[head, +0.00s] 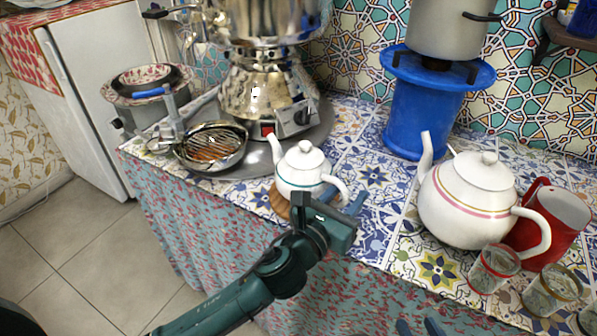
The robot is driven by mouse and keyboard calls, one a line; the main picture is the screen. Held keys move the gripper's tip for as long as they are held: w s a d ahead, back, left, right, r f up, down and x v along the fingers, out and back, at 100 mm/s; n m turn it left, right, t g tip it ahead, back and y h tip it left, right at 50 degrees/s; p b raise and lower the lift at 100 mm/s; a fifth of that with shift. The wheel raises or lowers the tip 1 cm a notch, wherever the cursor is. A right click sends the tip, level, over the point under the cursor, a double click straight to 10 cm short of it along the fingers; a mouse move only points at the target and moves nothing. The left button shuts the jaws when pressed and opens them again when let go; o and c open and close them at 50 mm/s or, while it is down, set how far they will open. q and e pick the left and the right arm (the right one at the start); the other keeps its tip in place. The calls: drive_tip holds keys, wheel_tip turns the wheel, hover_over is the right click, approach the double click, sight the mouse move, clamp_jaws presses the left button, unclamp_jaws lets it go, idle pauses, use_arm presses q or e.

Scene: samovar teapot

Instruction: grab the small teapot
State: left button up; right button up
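The small white teapot (301,171) with a teal band stands on a round wooden piece (279,203) near the counter's front edge. Its spout points left and its handle points right. My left gripper (343,197) is at the handle side, with its two fingers apart and the handle close to the gap between them. I cannot tell whether they touch it. My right gripper (419,326) shows only its fingertips at the bottom edge, apart and empty.
A large white teapot (465,205), a red mug (560,215) and several glasses (494,268) stand right. A metal samovar (262,85) on a tray (262,158) and a strainer pan (212,147) stand left. A blue stand (425,115) holds a pot (450,30) behind.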

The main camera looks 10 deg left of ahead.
use_arm(q)
drive_tip(key=shift+c, duration=0.5)
clamp_jaws()
drive_tip(key=shift+r, duration=0.15)
drive_tip(key=shift+r, duration=0.1)
